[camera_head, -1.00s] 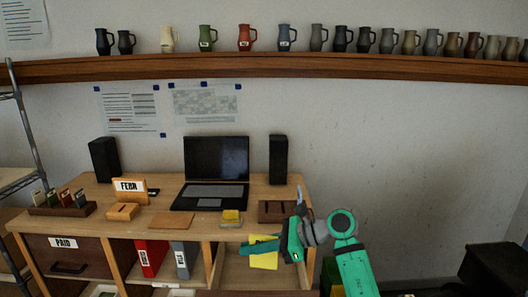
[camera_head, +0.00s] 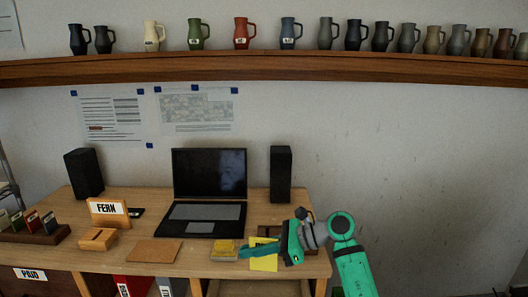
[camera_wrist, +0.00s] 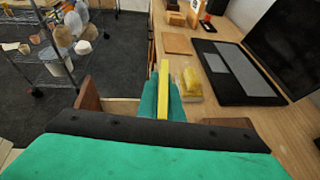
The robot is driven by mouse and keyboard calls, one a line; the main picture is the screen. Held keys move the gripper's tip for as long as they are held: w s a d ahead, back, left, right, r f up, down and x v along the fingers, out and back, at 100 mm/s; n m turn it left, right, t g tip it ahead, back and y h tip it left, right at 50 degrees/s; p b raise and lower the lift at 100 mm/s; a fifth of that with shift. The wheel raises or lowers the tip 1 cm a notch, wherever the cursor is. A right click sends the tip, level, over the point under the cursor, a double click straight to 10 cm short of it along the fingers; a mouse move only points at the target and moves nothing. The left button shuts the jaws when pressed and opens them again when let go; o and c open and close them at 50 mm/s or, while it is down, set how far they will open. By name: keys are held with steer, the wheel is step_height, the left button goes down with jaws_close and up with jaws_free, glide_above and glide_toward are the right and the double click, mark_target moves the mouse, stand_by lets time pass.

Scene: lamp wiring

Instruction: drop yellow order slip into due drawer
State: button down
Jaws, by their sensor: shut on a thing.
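The yellow order slip (camera_head: 264,255) is held upright in my gripper (camera_head: 268,252), at the front edge of the desk, right of centre. In the wrist view the slip (camera_wrist: 164,90) shows edge-on as a thin yellow strip between the green fingers of my gripper (camera_wrist: 163,98), which is shut on it. A drawer labelled PAID (camera_head: 35,280) is at the lower left of the desk. No drawer marked due can be read in the current views. A brown wooden wall (camera_wrist: 88,98) stands left of the fingers in the wrist view, possibly a drawer side.
The desk (camera_head: 200,257) carries a laptop (camera_head: 209,190), speakers (camera_head: 280,173), a FERN sign (camera_head: 108,212), a small wooden box (camera_head: 98,239), a brown mat (camera_head: 155,252) and a yellow pad (camera_head: 224,248) close to my gripper. A wire shelf (camera_wrist: 95,42) stands beyond open floor.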

mark_target(252, 263)
steer(key=shift+f, duration=2.4)
steer(key=c, duration=1.8)
jaws_free()
steer(key=shift+c, duration=0.2)
steer(key=v, duration=1)
steer(key=shift+s+d+r, duration=0.15)
steer(key=shift+d+r, duration=0.05)
steer(key=shift+d, duration=0.1)
